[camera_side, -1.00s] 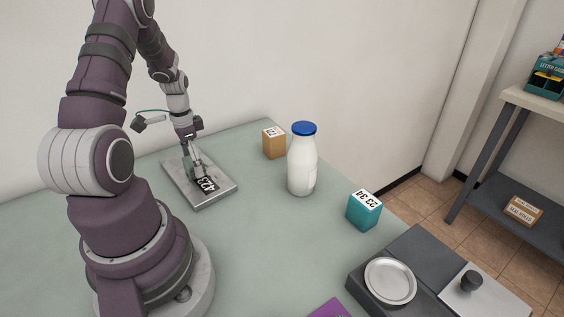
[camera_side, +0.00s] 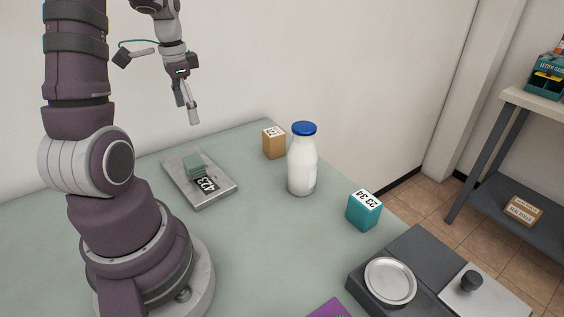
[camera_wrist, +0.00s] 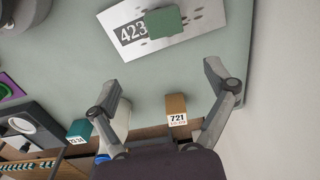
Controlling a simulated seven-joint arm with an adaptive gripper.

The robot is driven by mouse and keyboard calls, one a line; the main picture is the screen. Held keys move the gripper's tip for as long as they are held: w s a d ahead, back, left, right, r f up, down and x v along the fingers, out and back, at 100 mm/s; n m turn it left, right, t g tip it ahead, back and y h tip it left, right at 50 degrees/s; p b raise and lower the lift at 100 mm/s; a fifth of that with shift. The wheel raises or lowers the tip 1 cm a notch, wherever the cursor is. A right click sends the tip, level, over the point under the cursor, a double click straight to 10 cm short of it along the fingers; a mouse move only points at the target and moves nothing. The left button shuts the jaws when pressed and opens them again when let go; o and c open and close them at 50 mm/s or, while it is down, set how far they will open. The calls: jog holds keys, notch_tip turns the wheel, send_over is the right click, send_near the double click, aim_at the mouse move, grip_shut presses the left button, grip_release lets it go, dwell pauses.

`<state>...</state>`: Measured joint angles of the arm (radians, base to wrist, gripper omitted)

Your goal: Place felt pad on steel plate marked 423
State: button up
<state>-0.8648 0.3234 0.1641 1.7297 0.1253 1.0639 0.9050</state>
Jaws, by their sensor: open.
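The steel plate marked 423 (camera_side: 214,195) lies flat on the table, left of the bottle in the side view. The green felt pad (camera_side: 194,165) rests on the plate, beside the black 423 label. In the wrist view the pad (camera_wrist: 165,22) lies on the plate (camera_wrist: 195,20) just beside the number, partly beyond it. My gripper (camera_side: 191,112) is raised above and behind the plate, apart from the pad. In the wrist view my gripper (camera_wrist: 165,85) has its fingers spread with nothing between them.
A tan block marked 721 (camera_side: 273,143), a white bottle with a blue cap (camera_side: 302,165) and a teal block (camera_side: 364,211) stand right of the plate. A dark scale with a round pan (camera_side: 390,281) is at front right. A purple item (camera_side: 328,308) lies at the front edge.

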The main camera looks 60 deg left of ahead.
jog(key=d+r+t, duration=0.2)
jog(key=d+r, duration=0.1)
jog(key=d, duration=0.8)
jog(key=w+d+r+t, duration=0.1)
jog(key=d+r+t, duration=0.1)
jog(key=d, duration=0.9)
jog(key=shift+w+r+t, duration=0.3)
jog(key=shift+r+t, duration=0.1)
jog(key=shift+t, duration=0.3)
